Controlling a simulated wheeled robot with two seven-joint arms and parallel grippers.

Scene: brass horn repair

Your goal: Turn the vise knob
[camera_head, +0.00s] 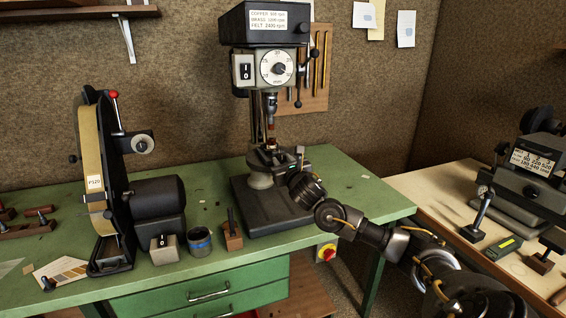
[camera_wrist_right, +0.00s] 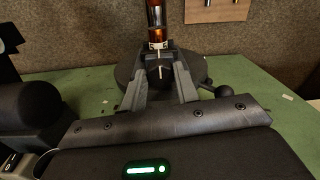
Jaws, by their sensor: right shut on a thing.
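The drill-press vise (camera_head: 265,157) sits on the round table of the drill press, below the chuck. My right gripper (camera_head: 283,167) reaches in from the right at the vise's near side. In the right wrist view, the fingers of my right gripper (camera_wrist_right: 160,84) are closed in on the vise knob (camera_wrist_right: 160,73), a small dark part at the front of the vise. The knob is mostly hidden by the fingers, and its turn angle cannot be read. An amber and metallic piece (camera_wrist_right: 156,35) stands above it. My left gripper is not in view.
The drill press (camera_head: 264,25) stands on the green bench (camera_head: 345,180). A belt sander (camera_head: 100,170) stands left. A blue-banded cup (camera_head: 199,243) and a wooden block with a tool (camera_head: 232,236) are in front. A dark ball-ended handle (camera_wrist_right: 222,92) sits right of the fingers.

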